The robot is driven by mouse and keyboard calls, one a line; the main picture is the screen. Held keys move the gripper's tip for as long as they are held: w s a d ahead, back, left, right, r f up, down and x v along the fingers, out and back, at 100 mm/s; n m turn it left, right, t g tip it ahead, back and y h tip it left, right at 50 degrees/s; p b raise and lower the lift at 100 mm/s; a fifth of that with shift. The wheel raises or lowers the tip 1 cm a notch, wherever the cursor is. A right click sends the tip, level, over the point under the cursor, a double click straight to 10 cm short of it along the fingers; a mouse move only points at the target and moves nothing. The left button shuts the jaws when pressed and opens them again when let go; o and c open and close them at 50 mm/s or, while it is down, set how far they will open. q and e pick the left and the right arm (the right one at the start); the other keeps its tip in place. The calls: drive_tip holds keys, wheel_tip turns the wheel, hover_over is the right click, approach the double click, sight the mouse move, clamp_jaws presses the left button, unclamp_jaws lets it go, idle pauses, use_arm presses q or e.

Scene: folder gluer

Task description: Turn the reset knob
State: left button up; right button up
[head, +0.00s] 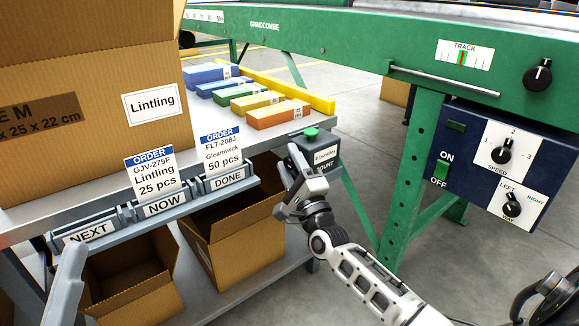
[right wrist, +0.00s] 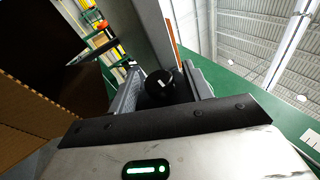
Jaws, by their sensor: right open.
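The counter box (head: 325,155) stands at the right end of the shelf table, with a green button (head: 311,133) on top and a label reading "2 bundles" and "COUNT". My right gripper (head: 297,178) is at the near left side of this box, its fingers apart. In the right wrist view, a round black knob (right wrist: 160,86) with a pale mark shows between the open fingers (right wrist: 162,92). I cannot tell whether the fingers touch it. In the head view the gripper hides this knob.
Cartons stand on the table (head: 352,83) and below it. At right, the green machine (head: 340,38) carries a blue control panel (head: 458,150) with SPEED and LEFT/RIGHT knobs.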

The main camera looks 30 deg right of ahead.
drive_tip(key=shift+w, duration=0.1)
drive_tip(key=c, duration=0.9)
drive_tip(key=shift+c, duration=0.2)
